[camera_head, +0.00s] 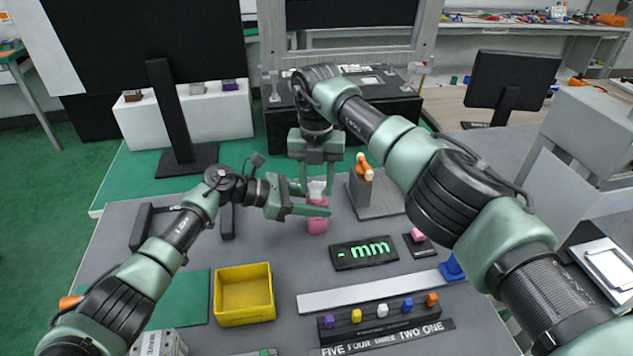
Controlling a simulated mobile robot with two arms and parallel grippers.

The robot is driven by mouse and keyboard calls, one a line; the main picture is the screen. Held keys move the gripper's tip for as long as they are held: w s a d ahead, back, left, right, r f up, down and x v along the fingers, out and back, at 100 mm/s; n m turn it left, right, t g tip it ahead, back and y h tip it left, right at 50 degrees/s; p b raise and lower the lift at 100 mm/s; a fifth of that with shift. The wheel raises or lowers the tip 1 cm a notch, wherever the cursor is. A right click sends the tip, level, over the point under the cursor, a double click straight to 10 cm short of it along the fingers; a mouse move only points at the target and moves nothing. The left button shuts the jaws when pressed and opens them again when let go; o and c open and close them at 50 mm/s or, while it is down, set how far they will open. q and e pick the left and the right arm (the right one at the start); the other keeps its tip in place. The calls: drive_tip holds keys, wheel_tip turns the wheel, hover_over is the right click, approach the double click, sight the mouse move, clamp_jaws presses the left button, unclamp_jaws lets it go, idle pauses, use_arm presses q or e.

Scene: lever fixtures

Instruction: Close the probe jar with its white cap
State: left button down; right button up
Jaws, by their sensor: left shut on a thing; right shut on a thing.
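The pink probe jar (317,224) stands upright near the middle of the grey table. My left gripper (316,201) reaches in from the left and is shut on the jar's upper part, one finger in front of it. The white cap (316,186) is directly above the jar. My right gripper (317,184) points down from above and is shut on the cap. The fingers hide the gap between cap and jar, so I cannot tell whether the cap is seated.
An orange lever on a grey stand (375,198) is close to the right. A black display reading "- mm" (364,265) lies in front. A yellow bin (243,318) is front left. A row of coloured knobs (383,311) and a pale strip (370,291) lie at the front.

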drive_tip(key=shift+f, duration=0.5)
drive_tip(key=o, duration=1.3)
drive_tip(key=shift+r, duration=2.2)
